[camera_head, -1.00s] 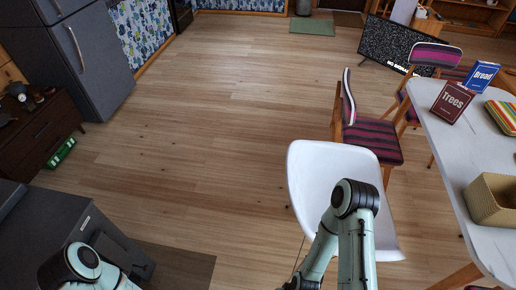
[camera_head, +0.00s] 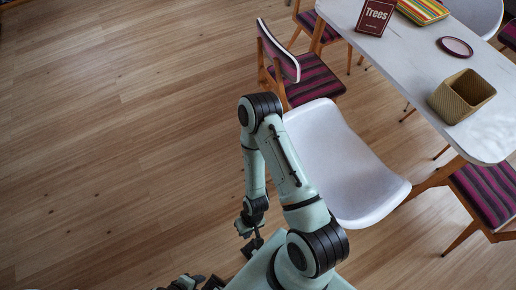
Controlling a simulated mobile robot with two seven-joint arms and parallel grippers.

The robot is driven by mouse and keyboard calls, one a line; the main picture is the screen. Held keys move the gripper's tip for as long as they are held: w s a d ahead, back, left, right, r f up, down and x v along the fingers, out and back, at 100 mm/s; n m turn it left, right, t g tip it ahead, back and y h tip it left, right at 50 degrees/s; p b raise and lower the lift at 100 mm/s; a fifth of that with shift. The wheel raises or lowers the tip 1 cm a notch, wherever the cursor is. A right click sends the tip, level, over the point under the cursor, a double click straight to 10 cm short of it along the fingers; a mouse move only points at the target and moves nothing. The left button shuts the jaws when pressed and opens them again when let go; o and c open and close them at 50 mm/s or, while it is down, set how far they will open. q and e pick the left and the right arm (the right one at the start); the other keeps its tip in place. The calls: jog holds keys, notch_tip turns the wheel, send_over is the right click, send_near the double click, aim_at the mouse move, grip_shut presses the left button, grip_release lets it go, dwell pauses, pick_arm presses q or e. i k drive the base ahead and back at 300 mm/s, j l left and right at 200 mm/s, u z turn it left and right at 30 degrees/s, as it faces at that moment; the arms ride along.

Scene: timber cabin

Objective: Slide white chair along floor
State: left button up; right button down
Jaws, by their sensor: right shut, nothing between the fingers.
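The white chair (camera_head: 345,160) is right of centre, with its smooth shell beside the table. My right arm crosses in front of the chair's left edge, and its forearm hangs down on the left of the shell. My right gripper (camera_head: 250,238) is low at the forearm's end, left of the chair; it is shut and empty. I cannot tell whether my arm touches the chair. The chair's legs are hidden. Dark parts at the bottom edge may be my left gripper (camera_head: 184,283); they are too cut off to read its jaws.
A white table (camera_head: 400,62) stands at the right with a woven basket (camera_head: 462,96) and a Trees book (camera_head: 375,16). A striped chair (camera_head: 304,80) is just behind the white chair, and another striped chair (camera_head: 487,195) is at the right. The wooden floor (camera_head: 120,140) on the left is clear.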

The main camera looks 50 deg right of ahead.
aim_at(354, 183)
jog(key=i+z, duration=0.3)
jog(key=z, duration=0.15)
jog(key=i+j+z, duration=0.15)
jog(key=i+z, duration=0.15)
jog(key=z, duration=0.2)
jog(key=i+j+z, duration=0.25)
jog(key=z, duration=0.2)
jog(key=i+z, duration=0.15)
jog(key=z, duration=0.25)
jog(key=i+j+z, duration=0.1)
jog(key=z, duration=0.3)
jog(key=i+j+z, duration=0.1)
jog(key=z, duration=0.25)
jog(key=j+z, duration=0.25)
jog(key=z, duration=0.15)
jog(key=i, duration=0.05)
